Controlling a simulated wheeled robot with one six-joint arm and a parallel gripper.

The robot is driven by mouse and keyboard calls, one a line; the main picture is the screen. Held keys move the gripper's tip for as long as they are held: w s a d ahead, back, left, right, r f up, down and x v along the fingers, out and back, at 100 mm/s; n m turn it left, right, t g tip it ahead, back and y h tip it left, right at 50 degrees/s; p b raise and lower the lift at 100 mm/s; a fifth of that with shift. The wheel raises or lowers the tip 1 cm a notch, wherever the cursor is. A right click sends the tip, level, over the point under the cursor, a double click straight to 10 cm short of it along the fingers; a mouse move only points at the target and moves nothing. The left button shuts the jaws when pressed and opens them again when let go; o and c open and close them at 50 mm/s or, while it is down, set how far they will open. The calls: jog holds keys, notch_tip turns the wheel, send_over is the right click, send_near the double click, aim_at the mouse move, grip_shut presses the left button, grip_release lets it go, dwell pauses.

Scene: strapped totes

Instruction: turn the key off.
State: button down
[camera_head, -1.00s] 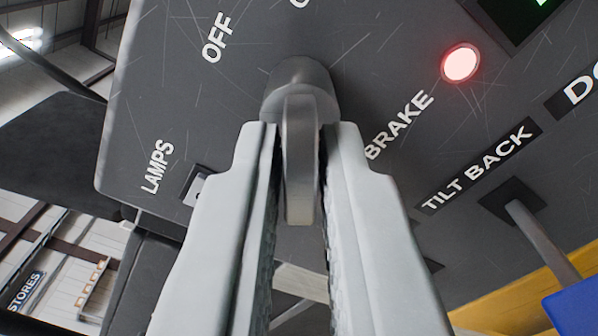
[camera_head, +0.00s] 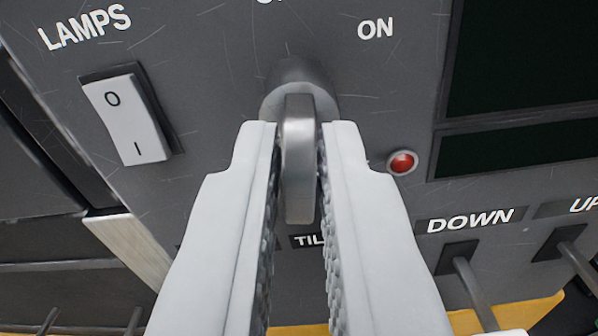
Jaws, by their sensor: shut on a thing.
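The key (camera_head: 298,160) is a grey metal bow standing out from a round lock barrel (camera_head: 297,82) on a dark grey panel. My gripper (camera_head: 300,165) has its two pale fingers on either side of the bow, shut on it. The ON label (camera_head: 376,28) is up and right of the barrel. Another label above the barrel is cut by the top edge. The red light (camera_head: 402,163) right of the key looks dull, and the display (camera_head: 520,60) at the right is dark.
A white LAMPS rocker switch (camera_head: 128,117) is on the left. Levers stand at the lower right under the DOWN label (camera_head: 470,219) and the UP label (camera_head: 584,204). The TILT label is partly hidden by my gripper.

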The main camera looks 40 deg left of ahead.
jog(key=shift+n, duration=0.9)
jog(key=c, duration=1.6)
grip_release()
jog(key=shift+o, duration=0.2)
jog(key=v, duration=1.7)
jog(key=shift+s, duration=0.2)
jog(key=shift+d, duration=0.1)
jog(key=s+d+r+m+h, duration=0.2)
jog(key=s+d+h, duration=0.1)
jog(key=d, duration=0.7)
jog(key=s+d+r+m+t+h, duration=0.1)
jog(key=s+d+r+m+h, duration=0.1)
jog(key=d, duration=0.8)
jog(key=s+d+r+m+t+h, duration=0.1)
jog(key=s+d+h, duration=0.3)
jog(key=d, duration=0.5)
jog(key=shift+s+d+r+m+h, duration=0.35)
jog(key=shift+s+r+m, duration=0.2)
jog(key=shift+s, duration=0.45)
